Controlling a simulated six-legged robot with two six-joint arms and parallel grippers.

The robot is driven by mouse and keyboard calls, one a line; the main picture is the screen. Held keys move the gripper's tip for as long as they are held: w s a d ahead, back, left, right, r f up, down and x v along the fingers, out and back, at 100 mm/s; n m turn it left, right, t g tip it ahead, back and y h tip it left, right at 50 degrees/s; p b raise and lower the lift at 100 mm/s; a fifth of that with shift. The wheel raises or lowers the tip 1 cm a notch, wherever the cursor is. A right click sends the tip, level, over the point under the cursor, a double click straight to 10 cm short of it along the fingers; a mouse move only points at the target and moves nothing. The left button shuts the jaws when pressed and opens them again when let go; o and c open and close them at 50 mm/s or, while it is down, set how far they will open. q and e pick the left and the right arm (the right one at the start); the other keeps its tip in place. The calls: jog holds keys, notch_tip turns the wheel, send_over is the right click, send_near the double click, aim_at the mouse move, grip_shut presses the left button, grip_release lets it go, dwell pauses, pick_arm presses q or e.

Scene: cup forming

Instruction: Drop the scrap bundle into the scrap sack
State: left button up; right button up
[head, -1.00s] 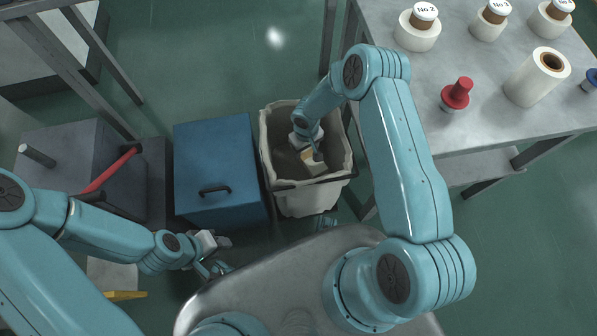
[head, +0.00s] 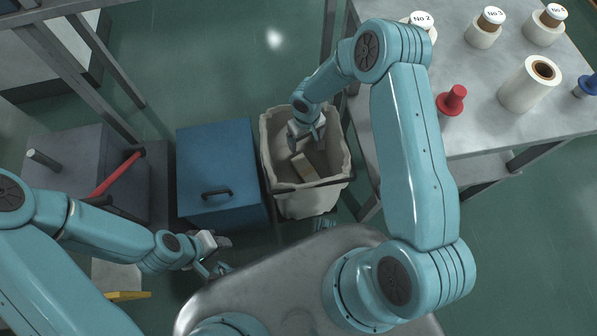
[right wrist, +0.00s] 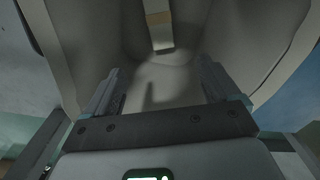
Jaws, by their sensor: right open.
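The scrap sack (head: 272,150) is a pale, open-topped liner in a bin in the middle of the head view. The scrap bundle (head: 304,166), a small pale block, is inside the sack's mouth. It also shows in the right wrist view (right wrist: 158,35), with a tan band, beyond the fingers and apart from them. I cannot tell whether it rests on the sack's bottom. My right gripper (head: 305,146) is over the sack's opening, open and empty; its two fingers (right wrist: 158,85) stand wide apart. My left gripper (head: 222,252) is low beside the blue box; its finger gap is unclear.
A blue lidded box (head: 215,160) stands just left of the sack. A grey box (head: 75,165) with a red-handled tool (head: 117,173) is further left. A metal table (head: 480,95) with spools and a red knobbed piece (head: 452,99) is at the right.

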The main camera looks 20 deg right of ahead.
notch_tip(320, 180, up, 7)
jog(key=p, duration=0.1)
dwell(0.3)
jog(key=shift+s+f, duration=0.1)
